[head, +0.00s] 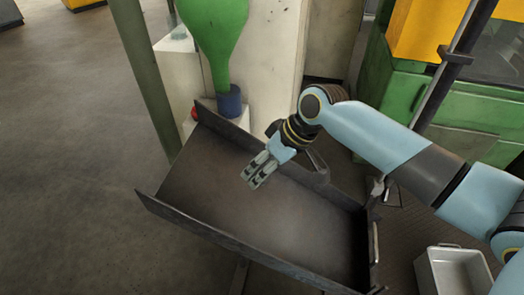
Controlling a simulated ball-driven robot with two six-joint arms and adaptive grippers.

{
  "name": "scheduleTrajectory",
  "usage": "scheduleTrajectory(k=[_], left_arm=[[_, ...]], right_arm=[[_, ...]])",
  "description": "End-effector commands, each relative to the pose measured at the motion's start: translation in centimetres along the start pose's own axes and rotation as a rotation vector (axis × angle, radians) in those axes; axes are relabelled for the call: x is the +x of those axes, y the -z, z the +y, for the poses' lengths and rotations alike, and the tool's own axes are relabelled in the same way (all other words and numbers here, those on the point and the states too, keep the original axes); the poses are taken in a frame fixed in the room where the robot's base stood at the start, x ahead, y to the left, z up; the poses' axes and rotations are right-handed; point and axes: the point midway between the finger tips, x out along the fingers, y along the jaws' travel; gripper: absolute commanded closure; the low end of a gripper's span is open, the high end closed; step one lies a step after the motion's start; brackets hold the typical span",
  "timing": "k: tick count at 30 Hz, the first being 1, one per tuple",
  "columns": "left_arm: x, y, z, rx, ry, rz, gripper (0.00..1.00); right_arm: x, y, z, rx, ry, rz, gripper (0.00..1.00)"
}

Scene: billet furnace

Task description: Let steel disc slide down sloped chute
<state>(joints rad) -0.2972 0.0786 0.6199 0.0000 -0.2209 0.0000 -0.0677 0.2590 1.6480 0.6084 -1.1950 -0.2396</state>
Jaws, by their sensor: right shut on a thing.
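The sloped chute (300,222) is a wide, dark metal trough with raised side walls, running from the upper left to the lower right of the head view. My right gripper (252,181) comes in from the right and is over the upper middle of the chute. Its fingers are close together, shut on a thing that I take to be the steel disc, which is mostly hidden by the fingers. I cannot tell whether it touches the chute floor. No other disc shows on the chute. My left gripper is not in view.
A green funnel shape (215,38) above a blue cylinder (230,102) stands behind the chute's upper end. A green post (143,75) rises at its left. A grey bin (450,272) sits on the floor at lower right. Open floor lies on the left.

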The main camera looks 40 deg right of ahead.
Motion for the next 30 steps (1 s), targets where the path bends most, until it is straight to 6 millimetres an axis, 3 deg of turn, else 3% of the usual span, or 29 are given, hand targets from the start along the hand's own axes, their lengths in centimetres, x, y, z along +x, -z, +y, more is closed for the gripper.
scheduleTrajectory(k=[8,30], left_arm=[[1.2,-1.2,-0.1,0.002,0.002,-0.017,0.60],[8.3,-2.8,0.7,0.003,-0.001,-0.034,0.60]], right_arm=[[1.9,-0.1,0.8,0.067,0.023,0.086,0.95],[9.0,0.5,0.7,0.063,0.021,0.083,0.95]])
